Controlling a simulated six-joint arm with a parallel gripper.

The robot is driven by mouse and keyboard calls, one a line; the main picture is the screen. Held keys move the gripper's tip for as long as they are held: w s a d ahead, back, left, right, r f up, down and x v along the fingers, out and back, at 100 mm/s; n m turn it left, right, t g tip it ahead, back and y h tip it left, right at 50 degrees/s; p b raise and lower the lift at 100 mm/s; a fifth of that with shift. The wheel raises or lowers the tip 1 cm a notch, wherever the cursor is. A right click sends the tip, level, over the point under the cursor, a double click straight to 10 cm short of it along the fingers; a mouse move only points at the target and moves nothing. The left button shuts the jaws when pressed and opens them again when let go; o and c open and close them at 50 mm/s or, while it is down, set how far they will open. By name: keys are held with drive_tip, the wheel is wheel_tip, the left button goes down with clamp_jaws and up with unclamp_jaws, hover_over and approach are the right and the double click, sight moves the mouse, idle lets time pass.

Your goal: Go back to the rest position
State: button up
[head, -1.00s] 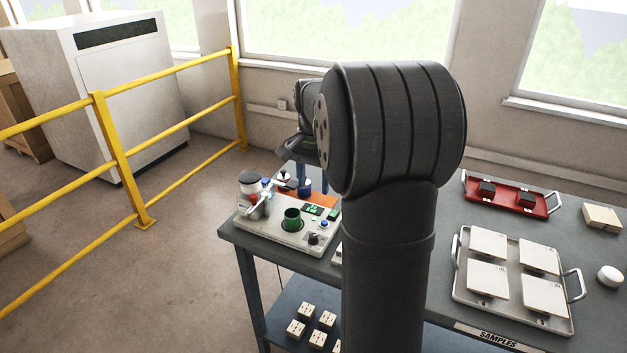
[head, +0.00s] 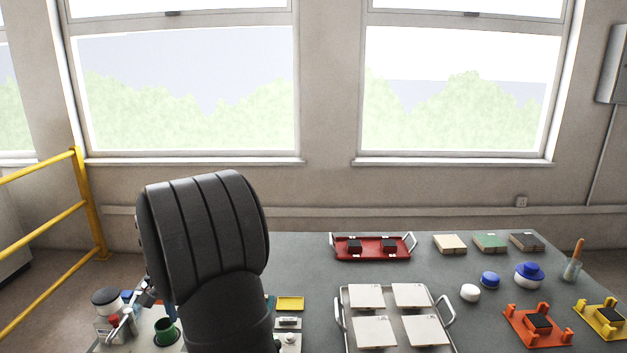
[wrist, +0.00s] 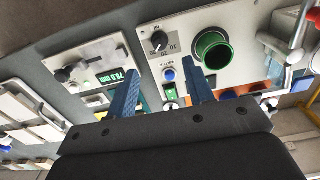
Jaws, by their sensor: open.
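My gripper (wrist: 160,72) shows in the wrist view with its two blue fingers apart and nothing between them. It hangs above a white device panel (wrist: 228,72) with a green cup (wrist: 211,50), a black dial (wrist: 159,41) and a blue button (wrist: 169,74). I cannot tell its height above the panel. In the head view my dark arm link stands at lower left and hides most of the gripper area. The green cup (head: 165,331) also shows just left of my arm there.
A red tray (head: 372,254) with two black blocks and a metal tray (head: 342,322) with several pale tiles lie on the table. Caps, orange and yellow holders and a brush (head: 575,262) are at right. A yellow railing (head: 85,200) stands at left.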

wheel_tip(320, 180, down, 9)
idle(0.3)
wheel_tip(320, 180, up, 18)
wheel_tip(320, 180, down, 18)
drive_tip(key=shift+r, duration=0.2)
drive_tip(key=shift+f, duration=0.25)
drive_tip(key=n, duration=0.9)
wheel_tip(320, 180, up, 6)
drive_tip(key=shift+f, duration=0.1)
idle(0.5)
